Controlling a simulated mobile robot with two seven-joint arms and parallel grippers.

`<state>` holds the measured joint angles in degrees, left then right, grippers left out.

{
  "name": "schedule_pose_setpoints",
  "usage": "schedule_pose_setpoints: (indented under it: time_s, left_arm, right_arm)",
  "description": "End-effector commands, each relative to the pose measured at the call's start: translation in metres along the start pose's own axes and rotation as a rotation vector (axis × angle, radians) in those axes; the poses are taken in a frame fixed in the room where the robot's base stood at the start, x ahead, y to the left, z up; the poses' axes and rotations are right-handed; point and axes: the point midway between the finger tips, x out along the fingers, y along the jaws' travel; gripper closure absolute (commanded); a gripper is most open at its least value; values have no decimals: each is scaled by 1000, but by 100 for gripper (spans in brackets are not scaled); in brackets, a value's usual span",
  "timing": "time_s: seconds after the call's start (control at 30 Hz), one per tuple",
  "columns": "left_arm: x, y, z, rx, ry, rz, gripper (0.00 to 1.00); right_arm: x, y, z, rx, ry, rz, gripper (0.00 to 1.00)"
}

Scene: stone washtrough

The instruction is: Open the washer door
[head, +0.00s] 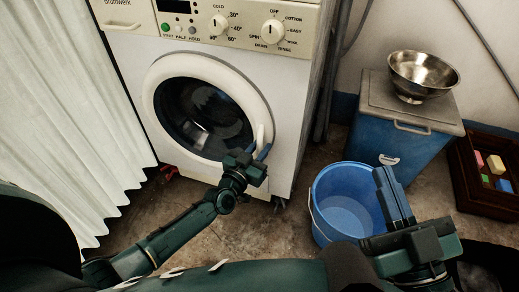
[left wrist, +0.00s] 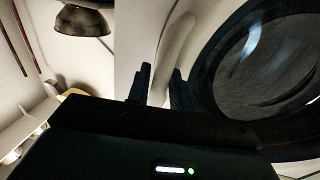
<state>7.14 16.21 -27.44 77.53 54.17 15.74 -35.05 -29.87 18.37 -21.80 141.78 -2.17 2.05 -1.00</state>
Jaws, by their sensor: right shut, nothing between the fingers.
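The white washer (head: 290,90) stands at the top of the head view. Its round door (head: 157,88) has a white ring and dark glass and looks closed. A pale upright handle (head: 260,134) is on the door's right side. My left gripper (head: 262,153) is at the handle's lower end. In the left wrist view, its two dark fingers (left wrist: 161,86) are apart, with the white handle (left wrist: 171,50) showing between and beyond them; I cannot tell whether they touch it. My right gripper (head: 393,193) is shut and empty, in front of the blue bucket's right side.
A blue bucket (head: 322,208) stands on the floor right of the washer. Behind it is a blue box with a grey lid (head: 372,92) and a metal bowl (head: 423,75) on top. A dark crate (head: 470,188) is far right. A white curtain (head: 60,110) hangs at left.

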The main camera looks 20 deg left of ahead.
Motion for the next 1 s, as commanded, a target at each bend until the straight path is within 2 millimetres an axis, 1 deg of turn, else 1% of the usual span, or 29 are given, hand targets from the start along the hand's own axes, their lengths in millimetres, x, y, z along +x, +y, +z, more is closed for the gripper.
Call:
schedule_pose_setpoints:
  time_s: [0.07, 0.1, 0.3, 0.37, 0.77, 0.87, 1.0]
  left_arm:
    - [0, 0, 0, 0, 0, 0, 78]
    - [0, 0, 0, 0, 0, 0, 80]
    - [0, 0, 0, 0, 0, 0, 96]
    - [0, 0, 0, 0, 0, 0, 100]
    - [-1, 0, 0, 0, 0, 1, 100]
    - [-5, 1, 0, 1, -1, 5, 100]
    - [-17, 4, 0, 0, -2, 22, 100]
  right_arm:
    - [0, 0, 0, -1, 1, 0, 100]
    - [0, 0, 0, -1, 1, 0, 100]
    - [0, 0, 0, -1, 0, 0, 100]
    - [0, 0, 0, -1, 0, 0, 100]
    - [0, 0, 0, 0, -3, 0, 100]
    - [0, 0, 0, 1, -6, 0, 100]
    - [0, 0, 0, 8, -21, 0, 100]
